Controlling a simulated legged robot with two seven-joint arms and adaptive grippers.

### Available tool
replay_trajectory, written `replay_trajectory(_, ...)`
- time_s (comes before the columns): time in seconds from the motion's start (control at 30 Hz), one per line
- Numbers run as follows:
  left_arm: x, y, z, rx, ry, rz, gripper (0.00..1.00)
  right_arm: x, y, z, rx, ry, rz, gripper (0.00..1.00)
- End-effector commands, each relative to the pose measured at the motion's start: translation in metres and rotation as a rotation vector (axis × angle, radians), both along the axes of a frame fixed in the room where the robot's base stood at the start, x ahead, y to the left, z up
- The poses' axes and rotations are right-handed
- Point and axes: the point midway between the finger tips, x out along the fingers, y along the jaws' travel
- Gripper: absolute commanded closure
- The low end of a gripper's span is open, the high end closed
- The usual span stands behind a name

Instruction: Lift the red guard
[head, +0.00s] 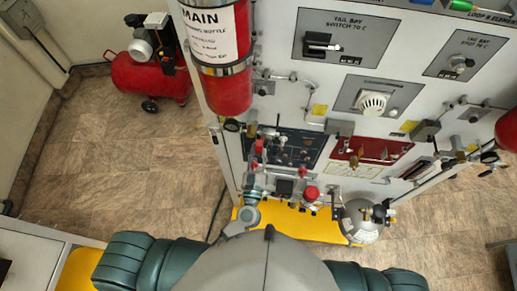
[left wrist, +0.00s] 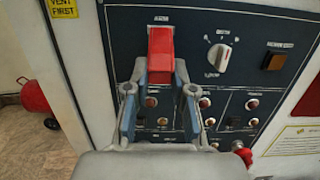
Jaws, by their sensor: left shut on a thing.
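The red guard (left wrist: 160,42) is a small upright red cover near the top of a dark control panel (left wrist: 205,22) in the left wrist view. My left gripper (left wrist: 160,72) has one finger on each side of the guard's lower part and is shut on it. What lies under the guard is hidden. In the head view my left gripper (head: 256,178) reaches up to the left end of the dark panel (head: 300,150), and the guard is too small to tell apart there. My right gripper is not in view.
Right of the guard are a white rotary knob (left wrist: 220,58) and an amber button (left wrist: 275,61). Several small indicators and switches sit below. A large red MAIN bottle (head: 220,60) hangs at the upper left of the trainer. A red compressor (head: 150,75) stands on open floor at left.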

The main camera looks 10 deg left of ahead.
Motion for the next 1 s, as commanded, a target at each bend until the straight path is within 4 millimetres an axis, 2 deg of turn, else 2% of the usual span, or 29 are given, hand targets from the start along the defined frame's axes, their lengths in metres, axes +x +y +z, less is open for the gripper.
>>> replay_trajectory(0.03,0.002,0.001,0.009,-0.001,-0.018,0.003,1.00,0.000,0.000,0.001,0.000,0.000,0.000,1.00)
replay_trajectory(0.3,0.002,0.001,0.008,-0.002,-0.017,0.003,1.00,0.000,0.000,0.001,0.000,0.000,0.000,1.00)
replay_trajectory(0.33,0.002,0.001,0.008,-0.002,-0.017,0.003,0.69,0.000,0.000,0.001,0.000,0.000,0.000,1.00)
replay_trajectory(0.4,0.001,0.001,0.007,-0.002,-0.014,0.002,0.52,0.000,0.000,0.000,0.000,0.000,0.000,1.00)
replay_trajectory(0.77,-0.003,0.000,0.002,-0.001,-0.005,0.000,0.52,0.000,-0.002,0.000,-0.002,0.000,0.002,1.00)
replay_trajectory(0.87,-0.016,0.000,-0.002,0.000,-0.002,-0.001,0.52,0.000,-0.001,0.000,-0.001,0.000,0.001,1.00)
replay_trajectory(1.0,-0.046,0.000,-0.007,0.002,-0.001,-0.002,0.52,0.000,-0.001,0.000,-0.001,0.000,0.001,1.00)
